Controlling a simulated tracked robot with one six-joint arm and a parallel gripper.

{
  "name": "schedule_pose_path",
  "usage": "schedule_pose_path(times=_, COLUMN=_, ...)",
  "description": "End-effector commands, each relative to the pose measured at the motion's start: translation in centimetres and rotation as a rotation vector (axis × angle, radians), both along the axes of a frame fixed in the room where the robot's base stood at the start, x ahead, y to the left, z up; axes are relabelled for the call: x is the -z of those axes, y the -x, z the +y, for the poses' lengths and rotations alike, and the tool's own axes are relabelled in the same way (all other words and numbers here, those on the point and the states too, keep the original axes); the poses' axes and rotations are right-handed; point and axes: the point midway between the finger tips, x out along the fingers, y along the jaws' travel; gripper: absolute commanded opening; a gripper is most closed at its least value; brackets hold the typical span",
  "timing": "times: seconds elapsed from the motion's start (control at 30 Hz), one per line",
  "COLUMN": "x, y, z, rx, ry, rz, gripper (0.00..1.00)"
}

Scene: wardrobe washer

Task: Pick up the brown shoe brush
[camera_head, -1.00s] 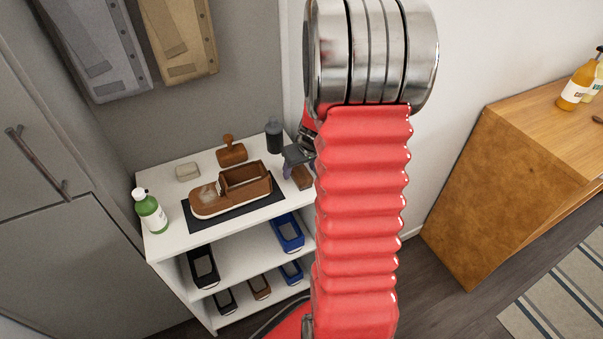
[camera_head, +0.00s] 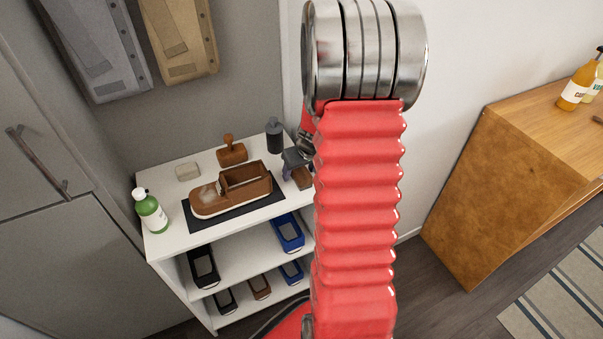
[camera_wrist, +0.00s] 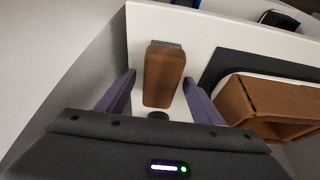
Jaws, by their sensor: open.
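The brown shoe brush (camera_wrist: 164,72) is a wooden block with a grey strip along its far end, on the white shelf top. In the wrist view it lies between the two purple fingers of my gripper (camera_wrist: 159,80), which is open, with a gap on each side. In the head view the brush (camera_head: 302,178) shows partly at the right edge of the shelf top, just below my gripper (camera_head: 291,163). My red arm hides part of this area. Whether the fingers are down at the brush's height is hard to tell.
A brown shoe (camera_head: 215,200) stands on a dark mat (camera_head: 270,200) left of the gripper. A black bottle (camera_head: 274,135), a knobbed brown brush (camera_head: 232,152), a beige block (camera_head: 188,171) and a green bottle (camera_head: 150,212) share the white shelf (camera_head: 165,242). A wall rises behind.

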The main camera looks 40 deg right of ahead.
Motion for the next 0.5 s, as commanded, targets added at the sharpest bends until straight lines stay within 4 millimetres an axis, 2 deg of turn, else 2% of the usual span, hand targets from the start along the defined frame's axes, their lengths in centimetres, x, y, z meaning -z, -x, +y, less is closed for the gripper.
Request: schedule_pose_path(times=0.5, x=0.43, y=0.03, z=-0.02, rx=0.000, ry=0.000, rz=0.000, gripper=0.61)
